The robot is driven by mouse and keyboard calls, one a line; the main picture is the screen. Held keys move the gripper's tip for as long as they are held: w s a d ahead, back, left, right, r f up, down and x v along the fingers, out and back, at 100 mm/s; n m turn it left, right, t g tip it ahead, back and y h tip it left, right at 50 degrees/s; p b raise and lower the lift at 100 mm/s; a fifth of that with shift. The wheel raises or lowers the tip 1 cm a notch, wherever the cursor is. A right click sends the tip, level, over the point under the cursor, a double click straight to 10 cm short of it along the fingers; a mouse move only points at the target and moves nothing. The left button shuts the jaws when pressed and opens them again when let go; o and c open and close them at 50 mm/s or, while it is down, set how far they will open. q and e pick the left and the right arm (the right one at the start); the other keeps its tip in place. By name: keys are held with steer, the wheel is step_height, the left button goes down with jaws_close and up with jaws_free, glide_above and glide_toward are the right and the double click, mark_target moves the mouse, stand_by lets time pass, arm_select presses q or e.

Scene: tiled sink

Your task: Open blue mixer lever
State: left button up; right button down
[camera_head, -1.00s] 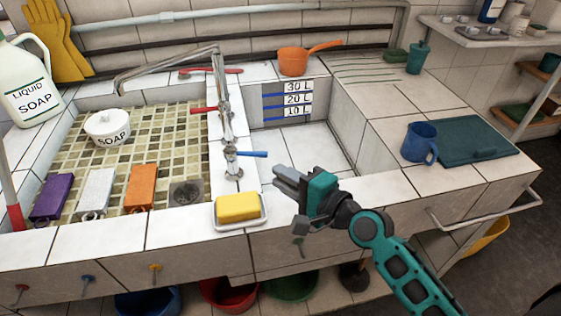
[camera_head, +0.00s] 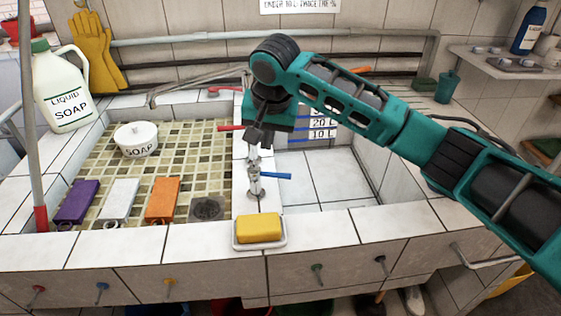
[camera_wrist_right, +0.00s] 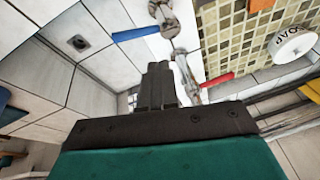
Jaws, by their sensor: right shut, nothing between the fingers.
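The blue mixer lever (camera_head: 275,175) sticks out to the right from the metal mixer (camera_head: 254,178) on the divider between the two basins. It also shows in the right wrist view (camera_wrist_right: 135,33). A red lever (camera_head: 231,128) sticks out to the left, further back; it shows in the wrist view (camera_wrist_right: 217,80) too. My right gripper (camera_head: 257,140) is shut and empty, pointing down over the tap column, behind and above the blue lever. In the wrist view its fingers (camera_wrist_right: 158,72) look apart from the blue lever. The gripper and arm hide part of the tap. My left gripper is out of view.
A yellow sponge (camera_head: 259,228) sits in a dish in front of the mixer. The left basin holds purple, white and orange blocks (camera_head: 162,200) and a soap pot (camera_head: 136,139). The right basin (camera_head: 320,185) looks empty. A metal spout (camera_head: 190,83) runs behind.

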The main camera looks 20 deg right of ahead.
mark_target(270, 174)
steer(key=d+f+h, duration=0.1)
steer(key=d+f, duration=0.2)
steer(key=f, duration=0.4)
steer(key=shift+w+f+m+h+b, duration=0.15)
steer(key=shift+m+h+b, duration=0.15)
steer(key=shift+h, duration=0.1)
steer(key=shift+w, duration=0.1)
stand_by(0.5)
